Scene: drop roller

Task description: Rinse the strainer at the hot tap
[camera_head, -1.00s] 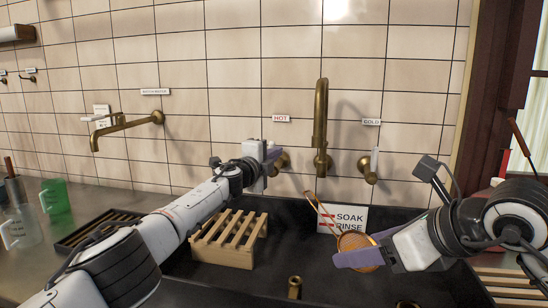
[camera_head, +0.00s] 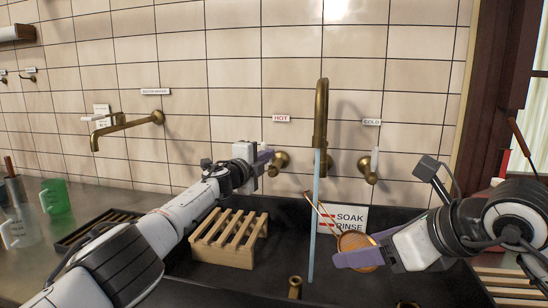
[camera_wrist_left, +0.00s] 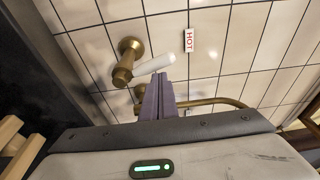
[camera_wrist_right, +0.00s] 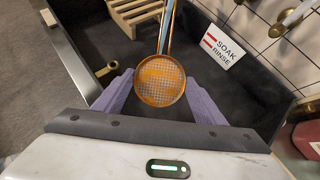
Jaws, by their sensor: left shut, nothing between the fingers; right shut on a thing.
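The strainer (camera_head: 357,250), with an orange mesh bowl and a long handle, is held over the dark sink by my right gripper (camera_head: 366,259). Its bowl sits between the purple fingers in the right wrist view (camera_wrist_right: 160,80). A stream of water (camera_head: 314,220) runs from the brass spout (camera_head: 321,110) into the sink. In the head view it crosses the strainer's handle, left of the bowl. My left gripper (camera_head: 266,156) is shut and empty beside the hot tap (camera_head: 280,161). The left wrist view shows its fingers close to the tap's white lever (camera_wrist_left: 154,65); contact is unclear.
A SOAK/RINSE sign (camera_head: 349,217) stands in the sink behind the strainer. A wooden rack (camera_head: 228,240) is left of the stream. The cold tap (camera_head: 367,168) is right of the spout. Another brass spout (camera_head: 126,126) and a green jug (camera_head: 55,196) are at left.

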